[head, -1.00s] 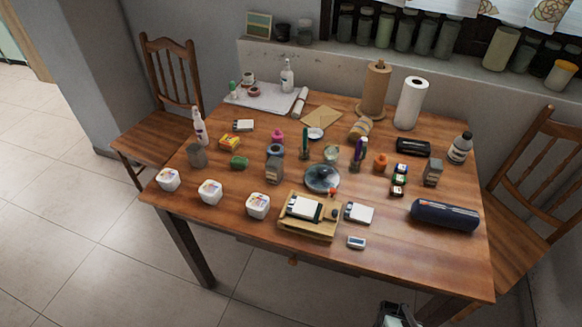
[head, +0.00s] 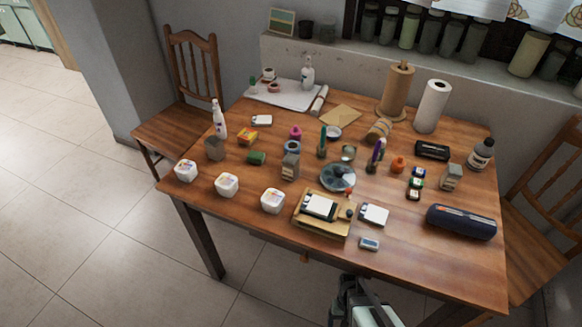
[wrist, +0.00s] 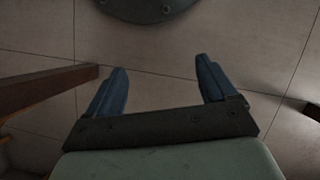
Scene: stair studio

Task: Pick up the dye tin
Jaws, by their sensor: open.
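No label that reads as a dye tin can be made out at this size. I cannot tell which is the dye tin. My gripper (wrist: 157,82) is open and empty, its two blue fingers apart over the tiled floor. In the head view, it is low in front of the table's near edge, well away from these containers, its fingertips unclear.
White tubs (head: 272,201), a wooden board with a white pad (head: 319,208), a glass-lidded dish (head: 338,178) and a dark blue cylinder (head: 461,222) crowd the near side. Paper rolls (head: 432,106) stand behind. Chairs (head: 188,95) flank the table.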

